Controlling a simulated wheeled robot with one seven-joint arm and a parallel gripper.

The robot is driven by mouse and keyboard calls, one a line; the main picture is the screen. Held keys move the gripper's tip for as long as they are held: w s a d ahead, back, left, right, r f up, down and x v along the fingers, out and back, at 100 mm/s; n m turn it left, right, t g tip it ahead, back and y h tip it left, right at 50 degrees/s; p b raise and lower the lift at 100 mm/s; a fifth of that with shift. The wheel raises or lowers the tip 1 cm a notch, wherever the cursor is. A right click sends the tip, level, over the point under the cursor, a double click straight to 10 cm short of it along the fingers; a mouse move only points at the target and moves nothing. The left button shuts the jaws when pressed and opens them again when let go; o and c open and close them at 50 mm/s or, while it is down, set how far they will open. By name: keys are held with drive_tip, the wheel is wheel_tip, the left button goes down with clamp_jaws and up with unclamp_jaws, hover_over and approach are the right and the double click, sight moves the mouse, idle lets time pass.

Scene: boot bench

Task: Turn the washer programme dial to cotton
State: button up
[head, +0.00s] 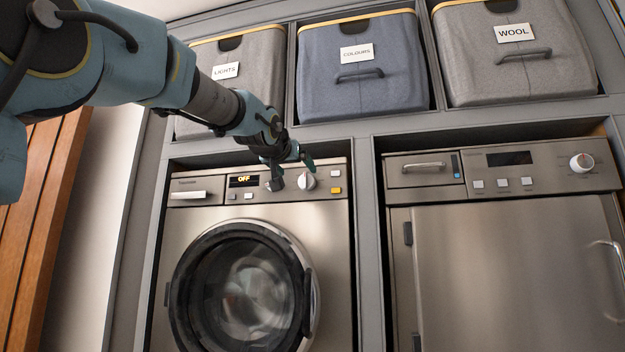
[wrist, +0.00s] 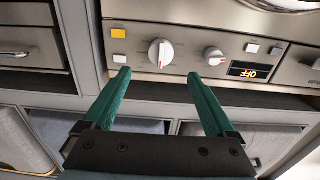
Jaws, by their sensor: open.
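The washer (head: 240,212) stands in the left bay, its display (head: 243,181) reading OFF. The printing around the dial is too small to read. My gripper (head: 292,167) is in front of the panel, open and empty. In the wrist view its green fingertips (wrist: 159,75) lie either side of the large dial's line, apart from it.
An orange button (head: 336,190) is on the washer panel right of the dial. A second appliance (head: 500,245) with a knob (head: 581,162) stands to the right. Fabric bins labelled LIGHTS (head: 225,90), COLOURS (head: 357,90) and WOOL (head: 510,75) fill the shelf above.

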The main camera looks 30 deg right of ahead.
sight(304, 180)
drive_tip(key=p+x, duration=0.4)
drive_tip(key=x, duration=0.5)
drive_tip(key=shift+w+d, duration=0.1)
drive_tip(key=shift+w, duration=0.05)
drive_tip(key=c, duration=1.4)
drive_tip(key=shift+m, duration=0.3)
drive_tip(key=m, duration=0.3)
drive_tip(key=shift+m+p, duration=0.3)
drive_tip(key=shift+m, duration=1.7)
